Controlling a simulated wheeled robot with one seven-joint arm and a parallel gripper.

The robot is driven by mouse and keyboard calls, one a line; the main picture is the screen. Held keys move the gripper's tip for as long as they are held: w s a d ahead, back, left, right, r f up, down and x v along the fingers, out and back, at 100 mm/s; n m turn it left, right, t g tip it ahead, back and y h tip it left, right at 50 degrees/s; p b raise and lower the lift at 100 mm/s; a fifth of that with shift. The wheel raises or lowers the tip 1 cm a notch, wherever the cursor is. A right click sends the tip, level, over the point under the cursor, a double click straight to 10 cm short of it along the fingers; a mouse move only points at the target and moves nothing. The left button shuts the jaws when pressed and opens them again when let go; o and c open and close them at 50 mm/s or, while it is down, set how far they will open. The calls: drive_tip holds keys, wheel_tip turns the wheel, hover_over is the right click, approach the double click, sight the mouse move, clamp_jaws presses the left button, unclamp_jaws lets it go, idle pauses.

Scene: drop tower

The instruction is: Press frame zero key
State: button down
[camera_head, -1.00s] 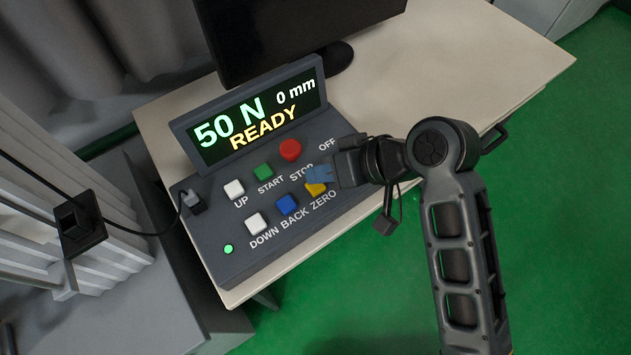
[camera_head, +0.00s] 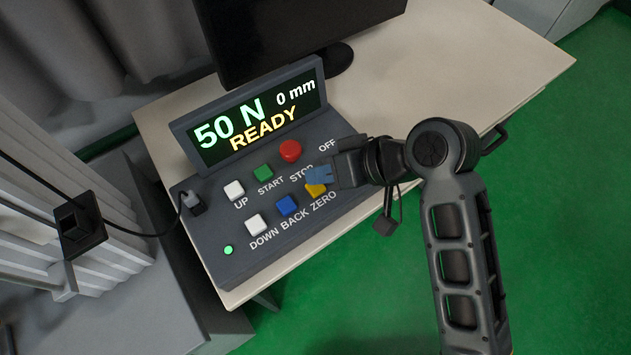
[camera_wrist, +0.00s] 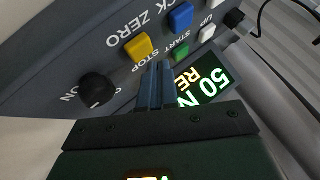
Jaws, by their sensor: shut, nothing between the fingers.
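The yellow key (camera_head: 316,190) marked ZERO is in the lower row of the grey control box (camera_head: 240,258), at the row's right end. It also shows in the wrist view (camera_wrist: 139,47), just beyond and left of my fingertips. My gripper (camera_head: 316,175) is shut and empty, with its blue fingers over the box beside the yellow key, partly covering it in the head view. In the wrist view the fingertips (camera_wrist: 157,68) look apart from the key, over the panel near the STOP label. The display (camera_head: 258,122) reads 50 N, 0 mm, READY.
Close by are a blue BACK key (camera_head: 287,205), a red STOP button (camera_head: 290,150), a green START key (camera_head: 263,172) and white UP and DOWN keys. A black knob (camera_wrist: 97,90) shows in the wrist view. A monitor (camera_head: 295,35) stands behind the box. The table's right side is clear.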

sight(321, 187)
drive_tip(key=shift+f, duration=0.2)
idle(0.6)
drive_tip(key=shift+f, duration=0.25)
drive_tip(key=shift+f, duration=0.5)
idle(0.8)
idle(0.3)
drive_tip(key=shift+r+p, duration=0.9)
drive_tip(key=shift+r, duration=0.05)
wheel_tip(321, 187, up, 5)
drive_tip(key=p, duration=0.5)
idle(0.3)
